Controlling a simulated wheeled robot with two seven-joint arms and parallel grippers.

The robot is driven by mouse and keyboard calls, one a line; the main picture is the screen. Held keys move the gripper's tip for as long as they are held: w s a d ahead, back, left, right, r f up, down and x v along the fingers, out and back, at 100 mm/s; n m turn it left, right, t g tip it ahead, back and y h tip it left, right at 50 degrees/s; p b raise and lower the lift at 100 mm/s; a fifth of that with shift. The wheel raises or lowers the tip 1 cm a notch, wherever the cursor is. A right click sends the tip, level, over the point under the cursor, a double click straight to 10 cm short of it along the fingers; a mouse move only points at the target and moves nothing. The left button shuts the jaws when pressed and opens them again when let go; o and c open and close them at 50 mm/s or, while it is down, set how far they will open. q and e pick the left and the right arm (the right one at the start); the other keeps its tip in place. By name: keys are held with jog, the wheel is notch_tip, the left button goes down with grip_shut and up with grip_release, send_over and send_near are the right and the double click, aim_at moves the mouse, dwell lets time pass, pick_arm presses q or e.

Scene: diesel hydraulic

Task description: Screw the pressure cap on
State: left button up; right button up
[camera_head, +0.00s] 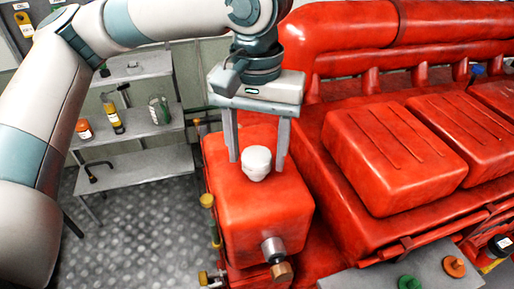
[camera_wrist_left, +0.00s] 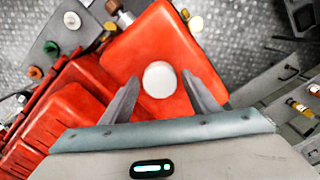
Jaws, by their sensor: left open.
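The white pressure cap (camera_head: 256,162) sits on top of the red tank block (camera_head: 258,210) at the near end of the red engine. In the left wrist view the cap (camera_wrist_left: 159,79) shows from above as a pale round disc, with the red tank (camera_wrist_left: 150,40) around it. My left gripper (camera_head: 256,160) points down over the tank with its fingers on either side of the cap. It is open, and gaps show between the cap and both fingers. It also shows in the left wrist view (camera_wrist_left: 160,88). How the cap is seated underneath is hidden. My right gripper is not in view.
The red engine (camera_head: 395,150) fills the right side. A grey shelf (camera_head: 140,170) with bottles and tools stands at the left. A grey surface at the lower right bears a green knob (camera_head: 409,283) and an orange knob (camera_head: 454,266). Metal fittings (camera_head: 273,250) stick out from the tank's front.

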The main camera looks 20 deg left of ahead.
pick_arm(q)
jog(key=n, duration=0.6)
jog(key=shift+n, duration=0.4)
jog(key=c, duration=0.9)
jog(key=m, duration=0.9)
jog(key=shift+m, duration=0.4)
jog(key=m, duration=0.6)
jog(key=shift+m, duration=0.4)
